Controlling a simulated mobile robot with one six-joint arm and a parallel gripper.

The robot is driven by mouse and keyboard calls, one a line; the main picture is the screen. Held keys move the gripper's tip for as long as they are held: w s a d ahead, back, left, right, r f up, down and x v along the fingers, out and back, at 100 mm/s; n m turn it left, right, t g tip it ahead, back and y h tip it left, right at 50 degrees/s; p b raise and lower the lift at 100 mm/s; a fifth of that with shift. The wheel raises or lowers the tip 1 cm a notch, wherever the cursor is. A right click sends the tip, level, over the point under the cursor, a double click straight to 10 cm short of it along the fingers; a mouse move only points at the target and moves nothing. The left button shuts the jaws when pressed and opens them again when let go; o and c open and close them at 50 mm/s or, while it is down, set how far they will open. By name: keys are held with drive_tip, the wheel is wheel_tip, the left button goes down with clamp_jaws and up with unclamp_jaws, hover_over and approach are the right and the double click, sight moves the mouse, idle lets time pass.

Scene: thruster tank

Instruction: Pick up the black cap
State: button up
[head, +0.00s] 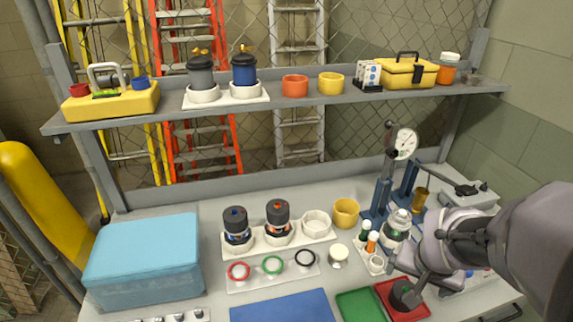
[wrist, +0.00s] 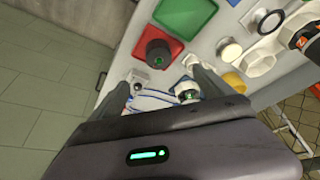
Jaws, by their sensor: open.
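The black cap (head: 402,292) sits on the red tray (head: 420,309) at the front right of the bench, partly covered by my gripper in the head view. In the wrist view the black cap (wrist: 158,53) stands on the red tray (wrist: 143,36), just beyond my fingertips. My gripper (head: 411,277) is open and hangs close to the cap. In the wrist view my gripper (wrist: 158,74) shows its two fingers spread with no object held between them. I cannot tell whether a finger touches the cap.
A green tray (head: 361,305) adjoins the red one on the left. Small bottles (head: 369,241) and a clear jar (head: 397,224) stand just behind. A dial gauge stand (head: 403,143) rises at the back right. A blue mat (head: 283,306) lies bare at the front.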

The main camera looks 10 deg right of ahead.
drive_tip(key=b, duration=0.5)
approach(407, 289)
drive_tip(key=f, duration=0.1)
drive_tip(key=d+f, duration=0.1)
drive_tip(key=f, duration=0.3)
drive_tip(key=shift+w+d+f, duration=0.1)
drive_tip(key=shift+d+f, duration=0.1)
drive_tip(key=shift+d, duration=0.1)
drive_tip(key=b+x, duration=0.1)
drive_tip(key=x, duration=0.2)
drive_tip(key=w+b+x, duration=0.1)
drive_tip(key=b+x, duration=0.1)
drive_tip(key=shift+w+f, duration=0.15)
drive_tip(key=shift+f, duration=0.05)
drive_tip(key=shift+r, duration=0.1)
drive_tip(key=shift+a, duration=0.1)
drive_tip(key=shift+c, duration=1.2)
drive_tip(key=c, duration=1.2)
